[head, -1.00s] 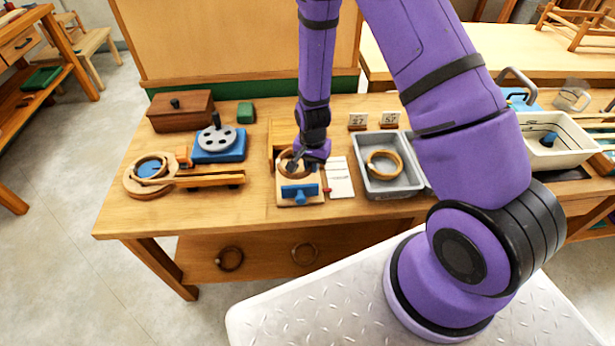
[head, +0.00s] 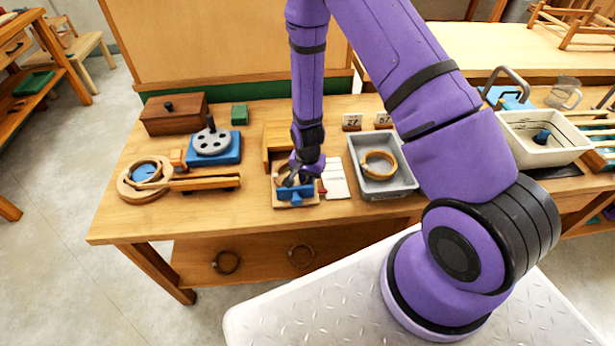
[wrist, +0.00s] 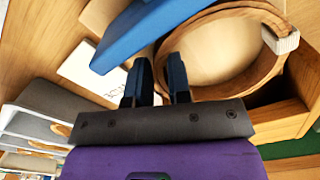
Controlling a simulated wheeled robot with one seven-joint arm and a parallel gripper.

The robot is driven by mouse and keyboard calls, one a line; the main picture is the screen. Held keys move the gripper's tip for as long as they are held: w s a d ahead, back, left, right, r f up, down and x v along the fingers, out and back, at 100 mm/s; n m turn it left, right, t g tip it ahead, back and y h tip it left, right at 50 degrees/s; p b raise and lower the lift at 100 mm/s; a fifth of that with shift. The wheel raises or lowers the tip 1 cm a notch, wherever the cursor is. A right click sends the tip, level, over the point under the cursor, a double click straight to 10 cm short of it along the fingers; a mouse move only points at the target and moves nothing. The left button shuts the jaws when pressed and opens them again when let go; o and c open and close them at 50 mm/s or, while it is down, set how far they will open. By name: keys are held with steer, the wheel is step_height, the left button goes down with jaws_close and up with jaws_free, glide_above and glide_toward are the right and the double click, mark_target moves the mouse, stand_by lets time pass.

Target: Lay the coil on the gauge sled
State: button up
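A wooden coil (wrist: 273,83) with a white tie fills the upper right of the wrist view. The dark blue fingers of my gripper (wrist: 160,80) stand close together on either side of the coil's near rim, and appear shut on it. In the head view my gripper (head: 297,178) is low over the gauge sled (head: 312,200), a pale wooden board with a blue block (head: 290,193). The blue piece (wrist: 150,30) also shows beside the fingers in the wrist view. My wrist hides much of the coil in the head view; whether it touches the sled, I cannot tell.
A grey tray (head: 408,182) holding another coil (head: 379,164) stands to the right, beyond a white card (head: 336,178). A round wooden stand (head: 133,193) and a blue-based disc device (head: 228,153) are left. A wooden box (head: 174,116) stands behind.

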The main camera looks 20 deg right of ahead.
steer(key=shift+o, duration=1.3)
steer(key=shift+r, duration=0.15)
steer(key=s+d+r+n+t, duration=0.1)
steer(key=s+r+n, duration=0.15)
steer(key=r, duration=1.65)
steer(key=s+d+r+n+t, duration=0.1)
steer(key=s+r+n+t, duration=0.15)
steer(key=r, duration=1.55)
steer(key=s+d+r+n+t, duration=0.1)
steer(key=s+r+n, duration=0.1)
steer(key=s+r, duration=0.5)
steer(key=s+d+r+n, duration=0.1)
steer(key=s+r, duration=0.6)
steer(key=s, duration=0.5)
steer(key=shift+s+r+n+t, duration=0.15)
steer(key=shift+r+n+t, duration=0.2)
steer(key=shift+r+n, duration=0.05)
